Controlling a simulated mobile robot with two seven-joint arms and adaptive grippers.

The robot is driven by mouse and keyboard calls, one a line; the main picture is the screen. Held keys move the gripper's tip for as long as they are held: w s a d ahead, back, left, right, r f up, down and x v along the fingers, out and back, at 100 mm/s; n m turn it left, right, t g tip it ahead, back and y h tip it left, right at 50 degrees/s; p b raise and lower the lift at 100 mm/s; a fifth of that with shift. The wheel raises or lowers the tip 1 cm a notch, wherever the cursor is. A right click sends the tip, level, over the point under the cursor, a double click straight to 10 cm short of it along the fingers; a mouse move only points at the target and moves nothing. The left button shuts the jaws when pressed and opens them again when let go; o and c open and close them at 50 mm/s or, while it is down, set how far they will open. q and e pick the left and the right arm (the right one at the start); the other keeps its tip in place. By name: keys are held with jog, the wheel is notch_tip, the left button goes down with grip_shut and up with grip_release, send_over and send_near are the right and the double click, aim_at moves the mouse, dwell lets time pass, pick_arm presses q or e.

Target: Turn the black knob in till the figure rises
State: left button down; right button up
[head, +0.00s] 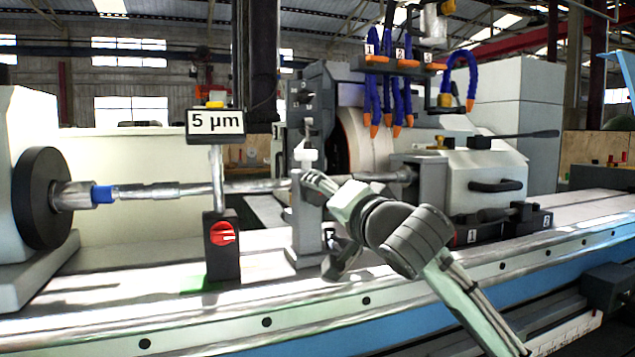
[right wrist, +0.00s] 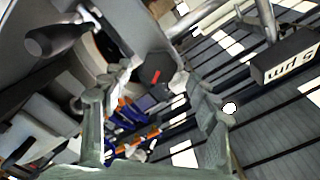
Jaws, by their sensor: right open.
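The display reading "5 µm" (head: 215,121) stands on a post above the shaft in the head view. It also shows at the right of the right wrist view (right wrist: 287,56), turned nearly upside down. The black knob (right wrist: 155,72), with a red mark on its face, shows in the right wrist view ahead of my right gripper, between the lines of its fingers. My right gripper (head: 315,186) is open at the upright grey rest beside the shaft. Whether its fingers touch the knob cannot be told. In the head view I cannot make out the knob. My left gripper is not in view.
A red dial (head: 222,234) sits on the black base of the display post. Blue coolant hoses (head: 388,95) hang above. A black lever (right wrist: 55,40) shows at upper left in the wrist view.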

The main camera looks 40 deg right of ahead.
aim_at(318, 195)
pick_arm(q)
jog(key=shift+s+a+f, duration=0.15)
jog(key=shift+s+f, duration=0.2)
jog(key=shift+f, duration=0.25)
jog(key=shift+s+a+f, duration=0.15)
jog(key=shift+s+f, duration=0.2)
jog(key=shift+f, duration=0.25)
pick_arm(e)
jog(key=shift+x, duration=2.1)
jog(key=shift+d, duration=0.1)
jog(key=shift+c, duration=0.6)
jog(key=c, duration=1.1)
jog(key=shift+f+m, duration=0.1)
jog(key=shift+m, duration=0.2)
jog(key=shift+m, duration=3.1)
